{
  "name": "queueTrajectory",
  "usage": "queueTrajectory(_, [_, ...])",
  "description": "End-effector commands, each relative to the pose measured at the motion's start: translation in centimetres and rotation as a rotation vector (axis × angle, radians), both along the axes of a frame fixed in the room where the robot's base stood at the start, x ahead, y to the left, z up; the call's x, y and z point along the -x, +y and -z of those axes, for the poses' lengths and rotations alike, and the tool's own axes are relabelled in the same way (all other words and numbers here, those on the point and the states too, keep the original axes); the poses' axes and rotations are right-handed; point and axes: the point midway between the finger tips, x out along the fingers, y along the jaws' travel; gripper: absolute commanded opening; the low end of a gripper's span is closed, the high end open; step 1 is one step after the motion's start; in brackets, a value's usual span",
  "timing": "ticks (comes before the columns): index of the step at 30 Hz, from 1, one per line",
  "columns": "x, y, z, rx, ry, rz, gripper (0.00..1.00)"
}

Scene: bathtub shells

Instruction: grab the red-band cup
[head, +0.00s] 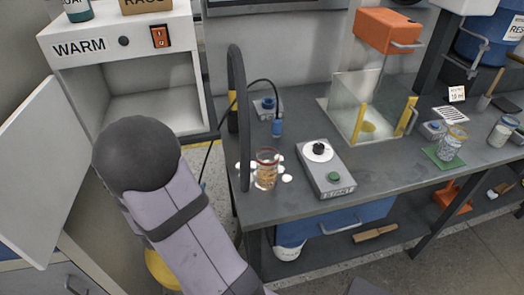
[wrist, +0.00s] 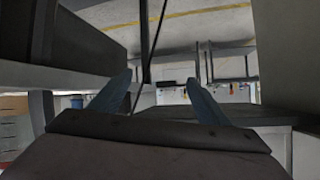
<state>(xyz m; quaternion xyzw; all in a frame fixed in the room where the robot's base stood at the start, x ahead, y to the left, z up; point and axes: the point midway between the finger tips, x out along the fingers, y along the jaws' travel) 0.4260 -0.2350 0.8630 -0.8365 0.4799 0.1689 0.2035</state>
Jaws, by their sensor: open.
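A clear cup with a red band at its rim (head: 266,169) stands upright near the front left edge of the grey bench (head: 235,195). It seems to hold something amber, and small white patches lie around its base. My gripper (wrist: 160,88) shows in the wrist view with its two blue-grey fingers apart and nothing between them. The cup is not seen in the wrist view. In the head view my arm is at the lower left, left of the bench, and my fingers cannot be made out there.
A dark curved pipe (head: 240,120) rises just left of the cup. A stirrer plate (head: 325,170) stands to its right. A second clear cup (head: 452,142) is on a green mat further right. A white WARM cabinet (head: 118,65) has its door (head: 40,170) open.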

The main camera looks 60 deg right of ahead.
Motion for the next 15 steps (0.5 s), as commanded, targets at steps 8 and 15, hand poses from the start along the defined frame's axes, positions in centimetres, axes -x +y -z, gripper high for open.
queueTrajectory(8, [9.6, -7.8, -12.5, 0.398, -0.01, 0.404, 0.7])
queueTrajectory(15, [15.9, -8.7, -19.7, 0.674, 0.061, 0.613, 0.7])
